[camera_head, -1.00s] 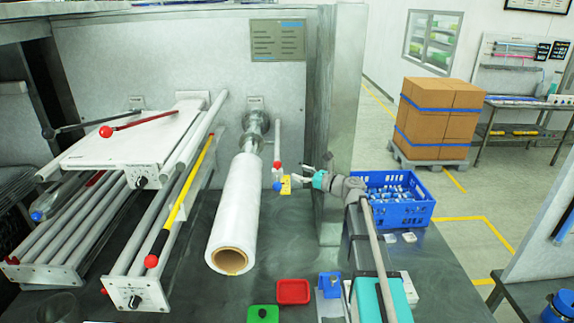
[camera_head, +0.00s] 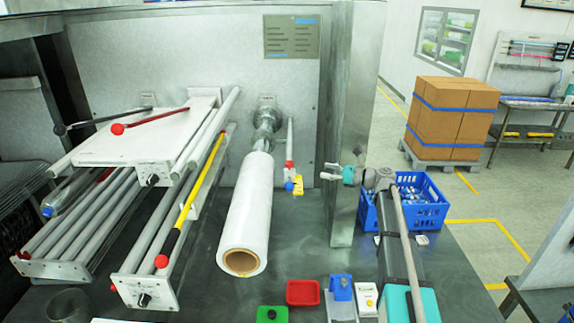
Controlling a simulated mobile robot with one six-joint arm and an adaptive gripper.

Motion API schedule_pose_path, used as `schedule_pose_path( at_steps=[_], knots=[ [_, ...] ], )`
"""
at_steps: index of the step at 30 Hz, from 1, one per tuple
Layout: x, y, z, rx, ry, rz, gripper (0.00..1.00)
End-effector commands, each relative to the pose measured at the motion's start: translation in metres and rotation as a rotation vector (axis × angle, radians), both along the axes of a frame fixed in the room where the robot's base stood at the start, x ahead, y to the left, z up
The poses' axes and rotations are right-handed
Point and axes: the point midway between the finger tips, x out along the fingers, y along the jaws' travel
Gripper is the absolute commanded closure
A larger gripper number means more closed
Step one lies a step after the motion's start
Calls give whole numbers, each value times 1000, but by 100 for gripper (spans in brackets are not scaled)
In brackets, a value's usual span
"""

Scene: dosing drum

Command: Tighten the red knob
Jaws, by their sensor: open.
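Several red knobs are in view, and I cannot tell which one the task means. One small red knob (camera_head: 289,164) is on a thin vertical rod at the back wall, just above a blue knob (camera_head: 289,186) and a yellow tag (camera_head: 298,181). A red ball (camera_head: 117,128) ends a lever on the white plate at the left. Another red ball (camera_head: 161,261) is at the lower end of a yellow-and-black bar (camera_head: 190,205). My gripper (camera_head: 328,172) is open and empty, pointing left, to the right of the small red knob and apart from it.
A white film roll (camera_head: 247,215) on a spindle stands left of the rod. A metal post (camera_head: 352,110) rises behind my gripper. A blue crate (camera_head: 425,215) of small parts is at the right. Red (camera_head: 303,292) and green (camera_head: 272,314) trays lie at the front.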

Motion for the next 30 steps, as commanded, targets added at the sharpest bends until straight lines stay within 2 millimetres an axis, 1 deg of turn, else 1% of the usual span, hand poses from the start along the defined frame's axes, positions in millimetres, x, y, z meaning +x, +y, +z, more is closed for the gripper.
schedule_pose_path(
  at_steps=[5,8,24,30],
  knots=[
    [5,13,0,0,0,1,27],
    [8,25,0,0,0,3,27],
    [34,101,0,0,0,3,27],
    [41,121,0,0,0,3,27]
  ],
)
